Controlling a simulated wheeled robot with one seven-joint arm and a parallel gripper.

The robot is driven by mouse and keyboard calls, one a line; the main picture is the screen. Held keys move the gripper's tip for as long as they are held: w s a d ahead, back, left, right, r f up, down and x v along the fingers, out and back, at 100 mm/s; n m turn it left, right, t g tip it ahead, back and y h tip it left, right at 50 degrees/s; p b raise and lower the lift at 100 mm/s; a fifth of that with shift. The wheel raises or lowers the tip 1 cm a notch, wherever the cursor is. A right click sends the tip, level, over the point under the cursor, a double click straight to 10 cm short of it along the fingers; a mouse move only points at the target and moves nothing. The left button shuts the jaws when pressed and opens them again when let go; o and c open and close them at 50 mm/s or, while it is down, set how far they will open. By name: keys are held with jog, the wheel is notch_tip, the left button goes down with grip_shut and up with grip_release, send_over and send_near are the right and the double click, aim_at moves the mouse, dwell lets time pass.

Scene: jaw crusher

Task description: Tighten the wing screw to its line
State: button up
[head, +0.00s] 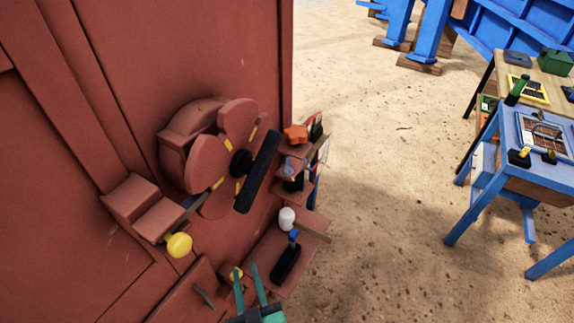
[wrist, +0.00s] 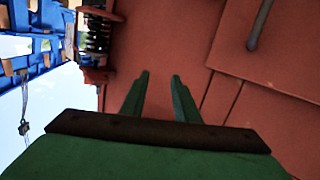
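My gripper (head: 248,268) is at the bottom of the head view, in front of the red crusher wall (head: 225,45). Its two green fingers stand apart with nothing visible between them; the wrist view also shows the gap (wrist: 158,76). I cannot surely tell which part is the wing screw, and I cannot make out its line. A small yellow-orange fitting (head: 236,273) shows by the left fingertip, partly covered by it. A small blue-grey part (head: 289,165) sits on a red bracket higher up, below an orange star knob (head: 296,134).
A red handwheel with a black bar (head: 257,172) and a yellow ball lever (head: 179,245) stick out from the wall. A red shelf (head: 262,243) holds a white knob (head: 287,217) and a blue-topped black switch (head: 286,262). Blue table (head: 488,185) at right; sandy ground between is clear.

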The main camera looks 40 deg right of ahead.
jog(key=w+d+r+m+h, duration=0.35)
jog(key=w+d+r, duration=0.25)
jog(key=d, duration=0.3)
jog(key=m+g+h, duration=0.3)
jog(key=h, duration=0.1)
send_near(288, 157)
jog(key=shift+n, duration=0.25)
jog(key=x, duration=0.7)
jog(key=shift+w+d+f, duration=0.15)
jog(key=shift+f, duration=0.25)
grip_shut()
